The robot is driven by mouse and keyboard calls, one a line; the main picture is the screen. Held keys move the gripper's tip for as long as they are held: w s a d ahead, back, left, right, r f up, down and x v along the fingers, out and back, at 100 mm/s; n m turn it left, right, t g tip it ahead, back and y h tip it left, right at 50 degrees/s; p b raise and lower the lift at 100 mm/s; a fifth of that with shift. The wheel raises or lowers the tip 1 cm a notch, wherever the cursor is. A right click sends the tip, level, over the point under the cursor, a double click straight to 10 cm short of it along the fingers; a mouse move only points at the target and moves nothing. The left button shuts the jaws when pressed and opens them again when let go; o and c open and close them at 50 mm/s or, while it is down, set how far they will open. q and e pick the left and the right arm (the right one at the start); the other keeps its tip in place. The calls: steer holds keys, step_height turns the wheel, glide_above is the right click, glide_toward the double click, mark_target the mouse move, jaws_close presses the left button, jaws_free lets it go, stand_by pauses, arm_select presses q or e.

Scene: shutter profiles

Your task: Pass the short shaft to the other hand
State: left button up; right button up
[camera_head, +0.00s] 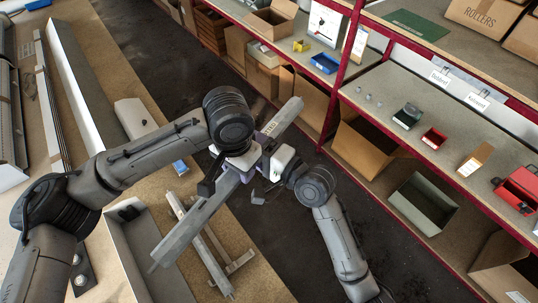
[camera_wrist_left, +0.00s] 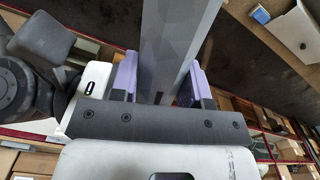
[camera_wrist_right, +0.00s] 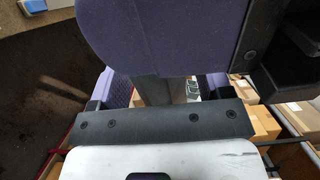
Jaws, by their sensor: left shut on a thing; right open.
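The short shaft is a long grey faceted bar (camera_head: 190,228), held slantwise in the air across the middle of the head view. My left gripper (camera_head: 243,163) is shut on it near its middle; the left wrist view shows the shaft (camera_wrist_left: 172,45) between the purple fingers (camera_wrist_left: 165,80). My right gripper (camera_head: 272,165) is close beside the left one at the shaft. In the right wrist view its purple fingers (camera_wrist_right: 165,92) are open, with part of the shaft (camera_wrist_right: 153,90) between them and gaps visible. A purple part of the left gripper (camera_wrist_right: 165,35) hides much of that view.
A workbench with long profiles (camera_head: 75,70) and a metal frame (camera_head: 205,245) lies left and below. A red-edged shelf (camera_head: 420,160) with boxes and small parts stands right. A dark floor aisle (camera_head: 150,60) runs between them.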

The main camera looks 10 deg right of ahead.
steer(key=shift+x, duration=0.9)
arm_select(q)
steer(key=shift+s+d, duration=0.15)
arm_select(e)
steer(key=c, duration=1.2)
arm_select(q)
steer(key=o, duration=1.2)
